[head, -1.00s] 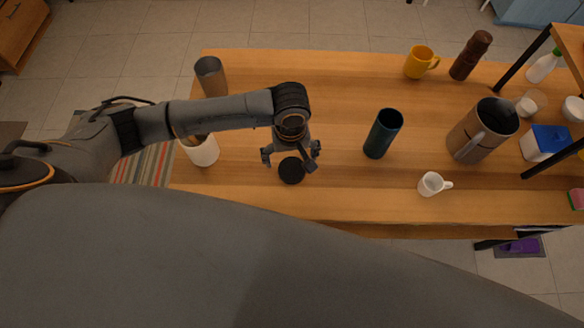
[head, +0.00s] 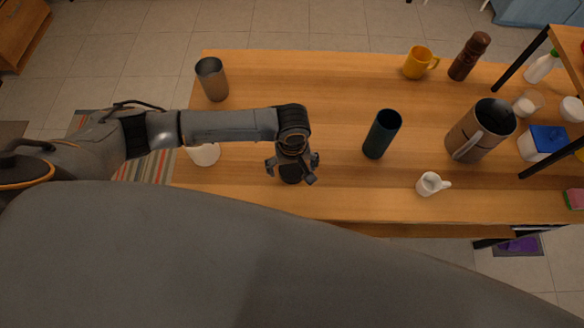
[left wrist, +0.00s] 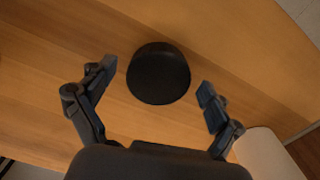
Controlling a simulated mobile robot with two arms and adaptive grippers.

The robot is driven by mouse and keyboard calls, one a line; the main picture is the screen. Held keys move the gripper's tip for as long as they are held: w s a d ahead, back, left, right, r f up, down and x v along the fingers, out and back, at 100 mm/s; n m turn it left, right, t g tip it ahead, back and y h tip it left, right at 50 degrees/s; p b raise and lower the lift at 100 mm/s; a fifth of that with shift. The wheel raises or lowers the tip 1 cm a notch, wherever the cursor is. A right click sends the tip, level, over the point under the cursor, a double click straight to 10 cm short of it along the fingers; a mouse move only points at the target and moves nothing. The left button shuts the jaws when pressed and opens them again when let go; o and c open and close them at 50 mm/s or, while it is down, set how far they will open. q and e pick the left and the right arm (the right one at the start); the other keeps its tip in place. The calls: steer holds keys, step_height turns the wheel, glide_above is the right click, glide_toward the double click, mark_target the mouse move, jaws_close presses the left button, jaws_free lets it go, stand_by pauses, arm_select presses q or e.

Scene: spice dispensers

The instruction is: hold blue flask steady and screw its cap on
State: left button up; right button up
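The blue flask (head: 381,136) stands upright and uncapped on the table, right of my left gripper, with its dark opening facing up. The black cap (left wrist: 158,74) lies on the table and sits between the spread fingers of my left gripper (left wrist: 152,84), a little beyond their tips in the left wrist view. In the head view my left gripper (head: 292,179) is above the cap and mostly hides it. The left gripper is open and holds nothing. My right gripper is not in view.
A grey-brown tumbler (head: 211,80) and a white container (head: 204,154) stand at the left. A white mug (head: 431,184), yellow mug (head: 419,62), brown grinder (head: 469,57) and large metal pitcher (head: 474,139) are right. Table is clear around the flask's left side.

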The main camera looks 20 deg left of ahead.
mark_target(293, 171)
arm_select(q)
steer(key=c, duration=0.8)
steer(key=shift+r, duration=0.15)
steer(key=shift+r, duration=0.2)
step_height(293, 171, up, 3)
steer(key=shift+s+d+f+b, duration=0.1)
steer(key=shift+d+f+b, duration=0.05)
steer(key=shift+b, duration=0.45)
steer(key=s+d+r, duration=0.2)
steer(key=s+r, duration=0.1)
steer(key=s+d+r, duration=0.3)
steer(key=s, duration=0.1)
steer(key=s+d+r, duration=0.3)
steer(key=s, duration=0.1)
steer(key=shift+r+b, duration=0.35)
steer(key=shift+b, duration=0.05)
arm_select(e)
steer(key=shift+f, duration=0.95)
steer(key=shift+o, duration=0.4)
